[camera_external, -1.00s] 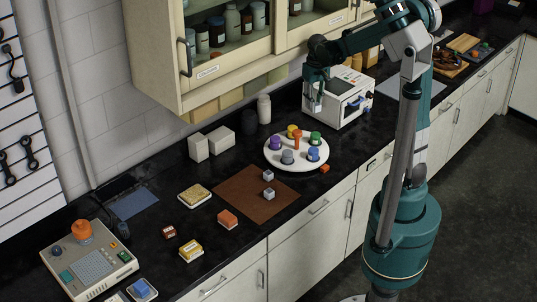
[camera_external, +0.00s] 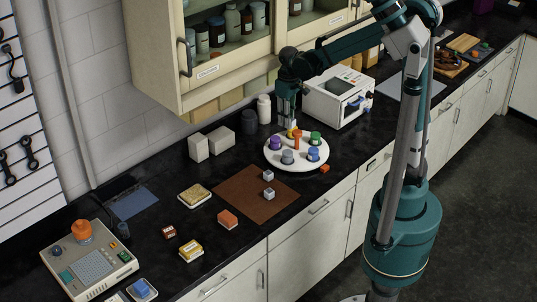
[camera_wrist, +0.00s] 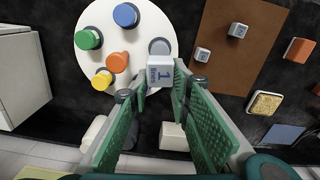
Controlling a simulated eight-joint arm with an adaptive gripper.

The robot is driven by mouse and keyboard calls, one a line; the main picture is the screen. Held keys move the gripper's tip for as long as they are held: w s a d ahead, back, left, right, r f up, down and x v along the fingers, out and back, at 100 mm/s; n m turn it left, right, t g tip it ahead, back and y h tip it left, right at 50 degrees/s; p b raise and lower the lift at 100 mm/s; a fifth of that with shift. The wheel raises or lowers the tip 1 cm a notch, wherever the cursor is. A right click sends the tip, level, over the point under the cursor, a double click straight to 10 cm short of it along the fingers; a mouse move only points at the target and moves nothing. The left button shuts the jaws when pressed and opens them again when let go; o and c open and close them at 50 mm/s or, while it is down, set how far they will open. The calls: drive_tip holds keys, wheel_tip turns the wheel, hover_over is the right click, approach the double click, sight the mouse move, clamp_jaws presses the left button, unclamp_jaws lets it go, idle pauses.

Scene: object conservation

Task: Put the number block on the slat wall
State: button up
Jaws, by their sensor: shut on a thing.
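My gripper (camera_external: 291,124) is shut on a small white number block (camera_wrist: 160,70) marked "1", held between the green finger pads in the wrist view. It is above the back edge of the white round tray (camera_external: 273,158), near the yellow knobbed piece. Two other small number blocks, one nearer the back (camera_external: 268,175) and one nearer the front (camera_external: 268,194), lie on the brown mat (camera_external: 240,196). The slat wall (camera_external: 22,120), white with dark horizontal lines and hanging wrenches, is at the far left of the external view, well away from my gripper.
The round tray carries several coloured knobbed pieces. A white boxy appliance (camera_external: 338,97) stands right of my gripper; pale boxes (camera_external: 198,147) stand left. The cabinet (camera_external: 205,85) overhangs behind. A keypad device (camera_external: 90,263) and small blocks occupy the counter's left part.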

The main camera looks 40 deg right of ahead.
drive_tip(key=w+a+f+n, duration=0.1)
drive_tip(key=a+f+n, duration=0.1)
drive_tip(key=a, duration=3.1)
drive_tip(key=m+b, duration=0.2)
drive_tip(key=m, duration=0.2)
hover_over(162, 275)
wheel_tip(162, 275, down, 10)
drive_tip(key=shift+f, duration=0.15)
drive_tip(key=shift+f, duration=3.05)
drive_tip(key=shift+f, duration=1.85)
